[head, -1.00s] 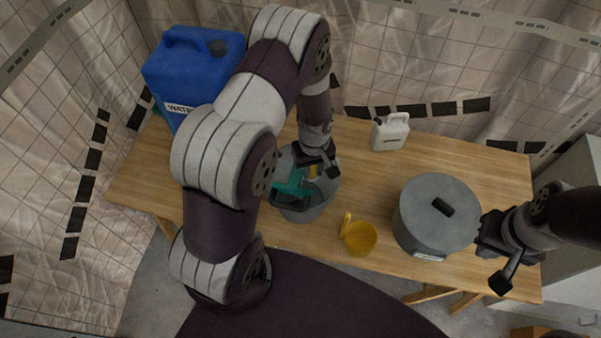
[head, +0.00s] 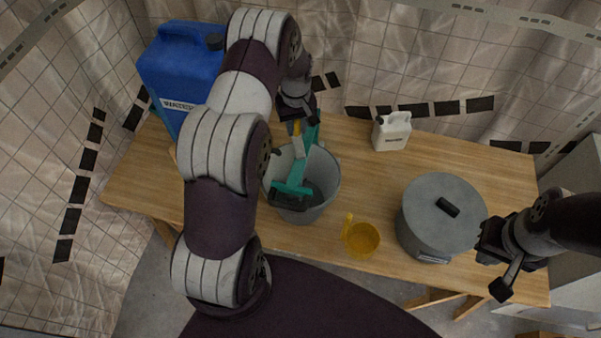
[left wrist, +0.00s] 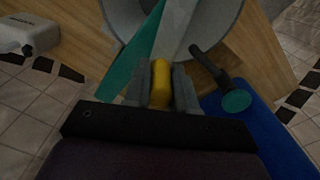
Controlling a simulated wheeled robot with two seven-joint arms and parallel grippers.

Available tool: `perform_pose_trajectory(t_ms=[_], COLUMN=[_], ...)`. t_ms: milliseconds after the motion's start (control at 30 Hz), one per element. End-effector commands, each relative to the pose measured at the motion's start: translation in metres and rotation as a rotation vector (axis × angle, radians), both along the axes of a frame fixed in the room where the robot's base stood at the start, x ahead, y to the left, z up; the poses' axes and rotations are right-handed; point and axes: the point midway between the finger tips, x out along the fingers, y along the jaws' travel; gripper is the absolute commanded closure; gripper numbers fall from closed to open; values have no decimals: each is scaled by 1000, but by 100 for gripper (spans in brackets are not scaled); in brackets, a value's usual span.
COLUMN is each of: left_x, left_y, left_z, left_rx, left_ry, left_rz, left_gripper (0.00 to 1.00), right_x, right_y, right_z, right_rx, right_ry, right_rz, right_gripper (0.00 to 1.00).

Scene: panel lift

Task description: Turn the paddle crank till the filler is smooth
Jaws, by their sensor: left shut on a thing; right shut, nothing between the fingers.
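A grey bucket (head: 325,180) stands on the table, with dark grey filler (head: 292,203) low inside it. A teal paddle crank (head: 294,188) spans the bucket, and its teal bar also shows in the left wrist view (left wrist: 130,78). My left gripper (head: 297,124) is at the bucket's far side, shut on the crank's yellow handle (left wrist: 161,82). How smooth the filler is cannot be told, as the crank covers part of it. My right gripper (head: 488,270) is shut and empty, right of the lidded grey pot.
A lidded grey pot (head: 425,205) and a yellow scoop (head: 362,239) stand right of the bucket. A white jug (head: 392,131) is at the back, and a blue water container (head: 180,70) is at the back left. Bare table lies between jug and pot.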

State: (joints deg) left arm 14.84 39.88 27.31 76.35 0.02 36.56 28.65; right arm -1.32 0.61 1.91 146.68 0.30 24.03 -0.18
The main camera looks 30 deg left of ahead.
Motion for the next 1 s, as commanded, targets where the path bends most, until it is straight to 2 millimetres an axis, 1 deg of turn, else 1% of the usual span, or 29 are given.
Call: perform_pose_trajectory(t_ms=[33, 67, 100, 167, 200, 233, 467, 567, 1000], left_x=[1, 1, 1, 1, 1, 1, 1, 1, 0], left_y=[0, 0, 0, 0, 0, 0, 0, 0, 0], left_z=[0, 0, 0, 0, 0, 0, 1, 8, 68], left_rx=[1, 1, 1, 1, 1, 1, 1, 1, 1], left_ry=[-4, -4, -3, -3, -3, -2, -2, -2, -2], left_rz=[0, 0, 0, 0, 0, 0, 0, 0, 0], left_gripper=[65, 55, 42, 22, 9, 0, 0, 0, 0], right_x=[0, 0, 0, 0, 0, 0, 0, 0, 0], right_y=[0, 0, 0, 0, 0, 0, 0, 0, 0], right_z=[0, 0, 0, 0, 0, 0, 1, 6, 49], right_rx=[0, 0, 0, 0, 0, 0, 0, 0, 0], right_ry=[0, 0, 0, 0, 0, 0, 0, 0, 0], right_rz=[0, 0, 0, 0, 0, 0, 0, 0, 0], right_gripper=[100, 100, 100, 100, 100, 100, 100, 100, 100])
